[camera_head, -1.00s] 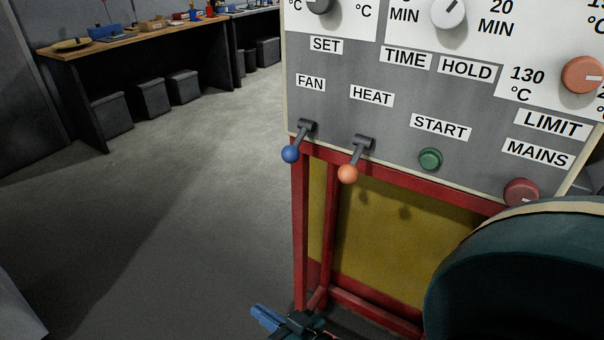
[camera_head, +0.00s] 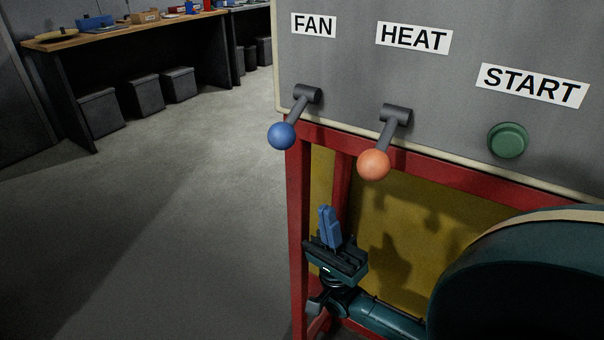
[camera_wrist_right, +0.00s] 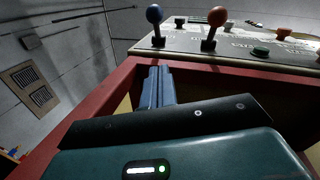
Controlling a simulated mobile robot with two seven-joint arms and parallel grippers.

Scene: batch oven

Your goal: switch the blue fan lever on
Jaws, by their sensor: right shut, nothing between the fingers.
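The blue fan lever (camera_head: 282,136) hangs down from its pivot under the FAN label on the grey panel, its ball low and tilted a little left. It also shows in the right wrist view (camera_wrist_right: 154,14), beyond my fingertips. My right gripper (camera_head: 326,208) is shut and empty, its blue fingers pointing up. In the head view it is below and a little right of the blue ball, apart from it. In the right wrist view the fingers (camera_wrist_right: 158,70) are together below the lever. My left gripper is not in view.
The orange heat lever (camera_head: 373,164) hangs close to the right of the fan lever. A green START button (camera_head: 508,140) is farther right. A red frame (camera_head: 298,230) stands below the panel. Open floor lies left; a workbench (camera_head: 130,32) stands behind.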

